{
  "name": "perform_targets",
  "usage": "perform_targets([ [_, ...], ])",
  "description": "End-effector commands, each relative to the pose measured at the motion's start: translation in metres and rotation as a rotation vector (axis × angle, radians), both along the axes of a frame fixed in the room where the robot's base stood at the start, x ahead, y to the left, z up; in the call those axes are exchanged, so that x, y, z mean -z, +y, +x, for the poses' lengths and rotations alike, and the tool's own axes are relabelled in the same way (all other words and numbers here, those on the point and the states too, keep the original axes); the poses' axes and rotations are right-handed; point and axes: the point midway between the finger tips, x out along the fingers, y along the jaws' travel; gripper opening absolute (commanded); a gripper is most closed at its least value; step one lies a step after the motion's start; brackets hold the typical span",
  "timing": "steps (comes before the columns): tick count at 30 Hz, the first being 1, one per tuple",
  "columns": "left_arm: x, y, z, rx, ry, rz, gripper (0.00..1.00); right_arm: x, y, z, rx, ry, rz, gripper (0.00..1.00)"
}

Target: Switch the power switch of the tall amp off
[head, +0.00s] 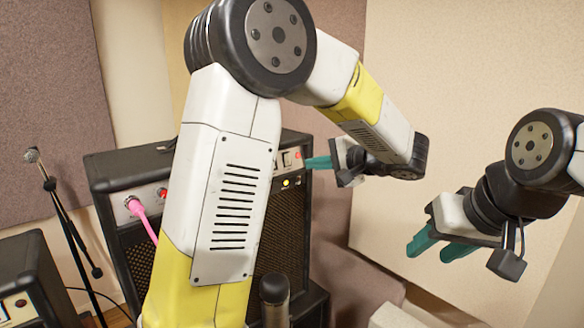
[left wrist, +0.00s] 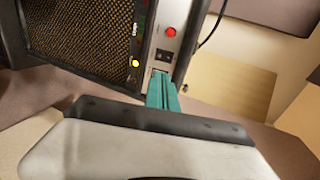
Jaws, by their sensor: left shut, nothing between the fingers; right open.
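The tall amp (head: 110,168) is a black cabinet with a pale control strip, partly hidden behind my left arm. Its power switch (head: 287,158) is at the right end of the strip beside a red light. In the left wrist view the switch (left wrist: 163,56) is a small dark rocker below the round red light (left wrist: 170,32). My left gripper (head: 308,163) is shut and empty, its teal fingertips close to the switch; in the left wrist view the tips (left wrist: 159,74) cover the panel just below it. I cannot tell whether they touch. My right gripper (head: 428,251) is open, away from the amp.
A pink cable (head: 137,210) plugs into the amp's front. A microphone stand (head: 66,220) and a smaller amp (head: 25,285) are at the left. A dark cylindrical object (head: 274,290) stands low in front. Wall panels are behind the amp.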

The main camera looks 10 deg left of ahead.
Motion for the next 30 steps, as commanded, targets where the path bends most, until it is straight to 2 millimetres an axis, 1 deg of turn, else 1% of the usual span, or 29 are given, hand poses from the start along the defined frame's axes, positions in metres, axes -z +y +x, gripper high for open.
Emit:
perform_targets([
  [6, 0.001, 0.002, 0.001, -0.001, 0.001, -0.001, 0.0, 0.0, 0.0, 0.0, 0.0, 0.0, 0.0, 0.44],
  [10, 0.005, 0.012, 0.008, -0.004, 0.003, -0.002, 0.0, 0.0, 0.0, 0.0, 0.0, 0.0, 0.0, 0.44],
  [14, 0.013, 0.031, 0.022, -0.006, 0.003, -0.002, 0.0, 0.0, 0.0, 0.0, 0.0, 0.0, 0.0, 0.44],
  [18, 0.023, 0.054, 0.04, -0.006, 0.003, -0.001, 0.0, 0.0, 0.0, 0.0, 0.0, 0.0, 0.0, 0.44],
  [24, 0.035, 0.083, 0.063, -0.005, 0.004, -0.002, 0.0, 0.0, 0.0, 0.0, 0.0, 0.0, 0.0, 0.44],
  [27, 0.04, 0.094, 0.071, -0.003, 0.004, -0.001, 0.0, 0.0, 0.0, 0.0, 0.0, 0.0, 0.0, 0.44],
  [30, 0.043, 0.101, 0.077, -0.002, 0.002, -0.002, 0.0, 0.0, 0.0, 0.0, 0.0, 0.0, 0.0, 0.44],
])
